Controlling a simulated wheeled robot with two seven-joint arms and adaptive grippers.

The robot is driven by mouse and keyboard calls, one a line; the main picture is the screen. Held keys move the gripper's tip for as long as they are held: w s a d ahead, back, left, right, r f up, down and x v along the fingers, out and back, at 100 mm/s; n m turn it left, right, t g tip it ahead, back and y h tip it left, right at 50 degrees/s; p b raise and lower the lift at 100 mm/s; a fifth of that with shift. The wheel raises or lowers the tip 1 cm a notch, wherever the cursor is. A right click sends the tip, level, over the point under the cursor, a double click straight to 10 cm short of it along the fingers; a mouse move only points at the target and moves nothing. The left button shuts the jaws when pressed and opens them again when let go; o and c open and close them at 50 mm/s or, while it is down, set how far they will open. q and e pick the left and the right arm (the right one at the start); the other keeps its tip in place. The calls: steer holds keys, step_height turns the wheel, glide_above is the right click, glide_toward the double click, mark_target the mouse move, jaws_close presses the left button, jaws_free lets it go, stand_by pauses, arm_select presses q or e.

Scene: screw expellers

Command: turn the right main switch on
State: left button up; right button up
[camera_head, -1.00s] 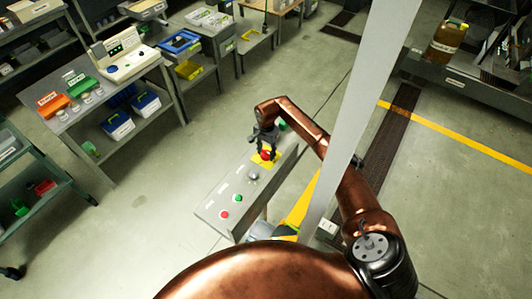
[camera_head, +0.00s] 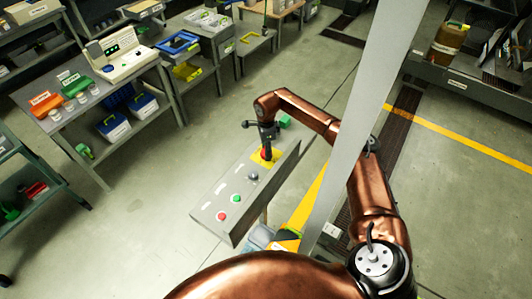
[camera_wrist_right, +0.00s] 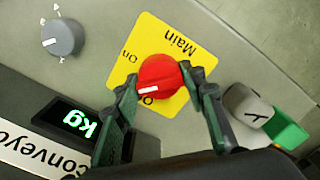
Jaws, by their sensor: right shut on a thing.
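The right main switch is a red round knob (camera_wrist_right: 160,76) on a yellow plate (camera_wrist_right: 170,42) lettered "Main" in the right wrist view. Its white mark is on the lower-left side, beside a label partly hidden by the knob and finger. An "On" label sits to the upper left of the knob. My right gripper (camera_wrist_right: 167,84) has one finger on each side of the knob and is shut on it. In the head view, my right gripper (camera_head: 266,138) is over the yellow plate at the panel's far end. My left gripper is not in view.
The grey control panel (camera_head: 215,196) also carries a green button (camera_head: 237,198), a red button (camera_head: 221,216) and a grey dial (camera_wrist_right: 62,38). A pale post (camera_head: 362,120) stands right of the panel.

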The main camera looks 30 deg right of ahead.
steer(key=m, duration=0.4)
steer(key=shift+m+b, duration=0.3)
steer(key=shift+b, duration=0.05)
steer(key=shift+m, duration=2.3)
steer(key=o, duration=1.2)
steer(key=shift+c, duration=0.2)
step_height(320, 180, up, 12)
steer(key=shift+r, duration=0.1)
